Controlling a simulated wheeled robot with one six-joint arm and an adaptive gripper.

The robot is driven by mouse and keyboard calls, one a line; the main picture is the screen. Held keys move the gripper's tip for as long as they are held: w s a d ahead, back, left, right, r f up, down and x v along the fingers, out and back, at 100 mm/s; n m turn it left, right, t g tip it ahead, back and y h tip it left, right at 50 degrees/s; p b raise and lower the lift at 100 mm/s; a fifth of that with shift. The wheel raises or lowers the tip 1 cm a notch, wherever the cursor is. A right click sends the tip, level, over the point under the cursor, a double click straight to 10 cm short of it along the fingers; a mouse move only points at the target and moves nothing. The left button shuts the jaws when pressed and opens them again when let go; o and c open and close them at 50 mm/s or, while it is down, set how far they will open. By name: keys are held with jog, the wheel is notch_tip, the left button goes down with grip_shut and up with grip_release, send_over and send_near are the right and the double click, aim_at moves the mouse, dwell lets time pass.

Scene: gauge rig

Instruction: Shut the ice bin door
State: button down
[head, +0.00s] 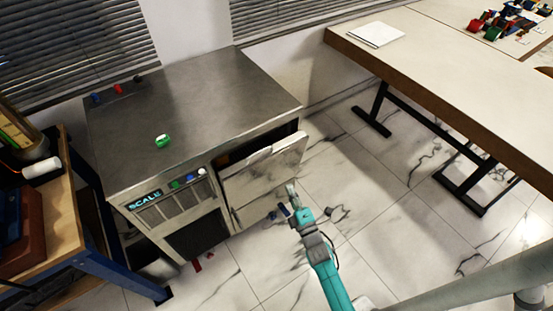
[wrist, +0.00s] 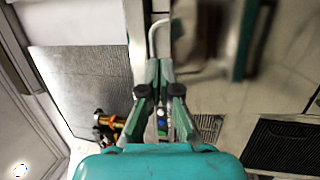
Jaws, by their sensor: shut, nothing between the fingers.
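The ice machine (head: 185,115) is a steel-topped cabinet. Its pale ice bin door (head: 262,178) is on the right of the front and stands ajar, leaning outward at the top, with a dark gap behind its upper edge. My gripper (head: 291,187) is at the door's lower right side, close to its outer face; I cannot tell whether it touches. In the wrist view my gripper (wrist: 160,68) shows its fingers together and empty, beside a thin pale curved bar (wrist: 153,35).
Small coloured items, one green (head: 163,141), lie on the machine's top. A wooden-topped blue bench (head: 40,250) stands left. A long table (head: 450,75) with papers stands right. Small dark and red bits lie on the floor. The marble floor (head: 380,180) between machine and table is mostly clear.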

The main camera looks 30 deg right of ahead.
aim_at(272, 149)
jog(key=x, duration=1.4)
jog(key=shift+w, duration=0.1)
jog(key=shift+g, duration=0.3)
jog(key=x, duration=0.2)
jog(key=a+x, duration=0.1)
jog(key=x, duration=0.2)
jog(key=shift+w, duration=0.4)
jog(key=shift+w+r+y, duration=0.2)
jog(key=shift+w+y, duration=0.1)
jog(key=shift+w, duration=0.15)
